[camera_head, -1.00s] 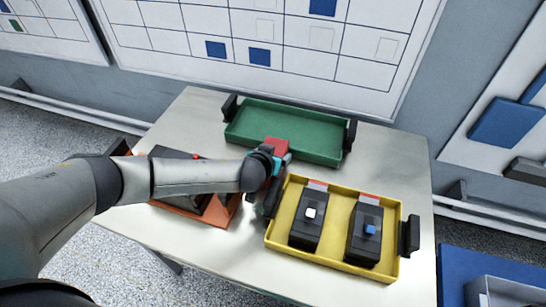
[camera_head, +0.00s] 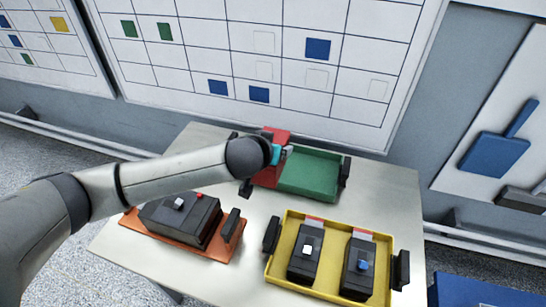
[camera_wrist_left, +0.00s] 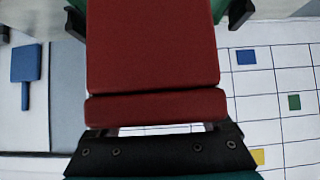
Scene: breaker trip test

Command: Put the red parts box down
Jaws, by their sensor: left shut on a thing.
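The red parts box (camera_head: 268,173) is in my left gripper (camera_head: 279,154), in front of the left part of the green tray (camera_head: 312,176) in the head view. Whether it hangs above the tray or touches it, I cannot tell. In the left wrist view the red box (camera_wrist_left: 152,48) fills the upper middle, just beyond the dark gripper (camera_wrist_left: 155,138). The gripper is shut on it, but the fingertips are largely hidden. My arm covers part of the box and the tray's left end. My right gripper is not in view.
A yellow tray (camera_head: 277,272) with two black breaker units, one with a white switch and one with a blue, stands at the front right. A dark device (camera_head: 182,215) sits on an orange base (camera_head: 140,224) at the left. The table (camera_head: 385,190) is bare at the right.

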